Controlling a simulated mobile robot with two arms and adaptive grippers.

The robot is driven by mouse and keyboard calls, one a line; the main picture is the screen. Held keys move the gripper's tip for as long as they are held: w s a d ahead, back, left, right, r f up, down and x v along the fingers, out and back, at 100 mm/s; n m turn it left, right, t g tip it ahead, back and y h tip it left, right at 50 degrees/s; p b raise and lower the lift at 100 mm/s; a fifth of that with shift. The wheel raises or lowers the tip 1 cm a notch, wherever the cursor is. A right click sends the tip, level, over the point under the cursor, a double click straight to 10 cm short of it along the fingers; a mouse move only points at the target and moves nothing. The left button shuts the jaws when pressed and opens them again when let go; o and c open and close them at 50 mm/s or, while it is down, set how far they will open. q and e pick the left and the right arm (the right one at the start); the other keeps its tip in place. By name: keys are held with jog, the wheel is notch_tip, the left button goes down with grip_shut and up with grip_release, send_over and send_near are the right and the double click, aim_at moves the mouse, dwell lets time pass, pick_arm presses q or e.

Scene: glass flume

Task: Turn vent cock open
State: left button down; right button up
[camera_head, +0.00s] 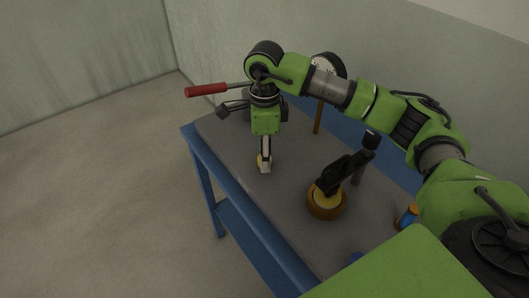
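My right arm comes in from the right and reaches over the table. Its gripper (265,163) points down at the table's left part, with its fingers close together. A small yellowish part (260,160) shows beside the fingertips. It may belong to the vent cock, but I cannot tell, nor whether the fingers touch or hold it. A lever with a red handle (206,90) sticks out to the left behind the gripper. Its inner end is hidden by my arm. My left gripper is not in view.
The grey-topped blue table (285,215) carries a black fitting on a round brass-coloured base (327,203). A round dial (328,66) stands on a brown post behind my arm. A small blue and orange item (407,216) is at right. The tabletop's front left is clear.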

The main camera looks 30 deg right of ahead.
notch_tip(320, 180, up, 12)
dwell(0.4)
dwell(0.4)
